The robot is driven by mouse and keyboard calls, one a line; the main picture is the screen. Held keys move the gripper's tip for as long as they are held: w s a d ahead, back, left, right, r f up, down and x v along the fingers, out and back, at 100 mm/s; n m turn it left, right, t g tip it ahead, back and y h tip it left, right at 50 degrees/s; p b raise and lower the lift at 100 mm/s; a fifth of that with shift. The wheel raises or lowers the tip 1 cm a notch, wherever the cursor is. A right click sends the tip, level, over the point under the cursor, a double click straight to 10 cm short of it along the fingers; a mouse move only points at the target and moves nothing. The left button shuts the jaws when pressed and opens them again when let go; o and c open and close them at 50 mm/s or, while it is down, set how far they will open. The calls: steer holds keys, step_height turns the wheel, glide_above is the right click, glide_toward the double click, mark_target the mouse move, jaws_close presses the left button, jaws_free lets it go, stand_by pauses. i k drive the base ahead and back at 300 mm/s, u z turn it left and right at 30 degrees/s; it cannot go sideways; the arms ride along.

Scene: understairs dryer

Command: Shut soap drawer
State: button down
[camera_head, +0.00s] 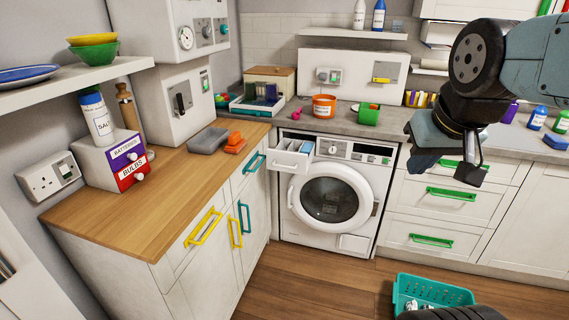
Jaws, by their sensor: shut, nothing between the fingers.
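The soap drawer (288,157) is a white tray with blue-grey compartments. It sticks out, open, from the top left of the white front-loading machine (294,214). The machine's round door (329,200) is closed. My gripper (458,172) is to the right of the machine, in front of the cabinet with green handles. It is shut and empty, pointing down, and well apart from the soap drawer. Nothing hides the drawer front.
A wooden-topped cabinet (150,200) with yellow and teal handles stands close on the left of the machine. A teal basket (432,291) with items in it is on the floor at the front right. An orange tub (324,106) stands on the counter above. The floor before the machine is clear.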

mark_target(293, 155)
steer(key=i, duration=0.9)
steer(key=u, duration=0.05)
